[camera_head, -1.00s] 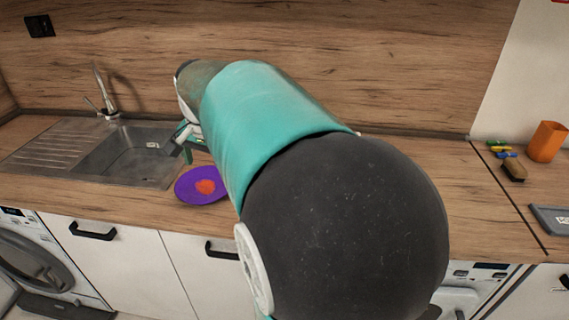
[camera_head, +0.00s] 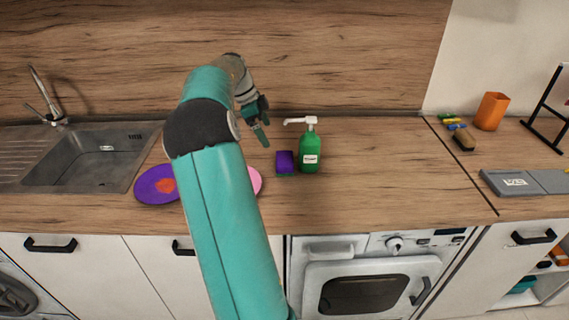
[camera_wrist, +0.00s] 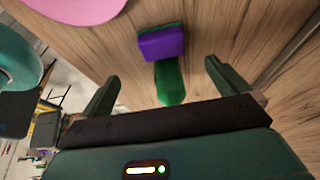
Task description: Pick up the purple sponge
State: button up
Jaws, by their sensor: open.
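The purple sponge (camera_head: 285,161) with a green layer stands on the wooden counter, just left of a green soap dispenser (camera_head: 310,152) with a white pump. My gripper (camera_head: 262,135) is above the counter, up and to the left of the sponge in the head view. In the wrist view my gripper (camera_wrist: 165,92) is open and empty. The sponge (camera_wrist: 161,43) shows beyond the fingertips there, apart from them. The green dispenser (camera_wrist: 170,84) appears between the fingers in that view, close to the sponge.
A purple plate (camera_head: 151,187) with a red patch lies at the left, and a pink plate (camera_head: 256,180) is partly hidden behind my arm. A sink (camera_head: 85,165) is farther left. An orange cup (camera_head: 491,111) stands at the right.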

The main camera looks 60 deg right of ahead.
aim_at(284, 159)
jog(key=x, duration=1.3)
jog(key=shift+s+d+f, duration=0.25)
jog(key=shift+d+f, duration=0.05)
jog(key=shift+d, duration=0.05)
jog(key=c, duration=0.9)
jog(key=shift+o, duration=0.2)
jog(key=shift+r, duration=0.75)
jog(key=shift+a, duration=0.1)
jog(key=shift+s+a, duration=0.2)
jog(key=shift+a, duration=0.05)
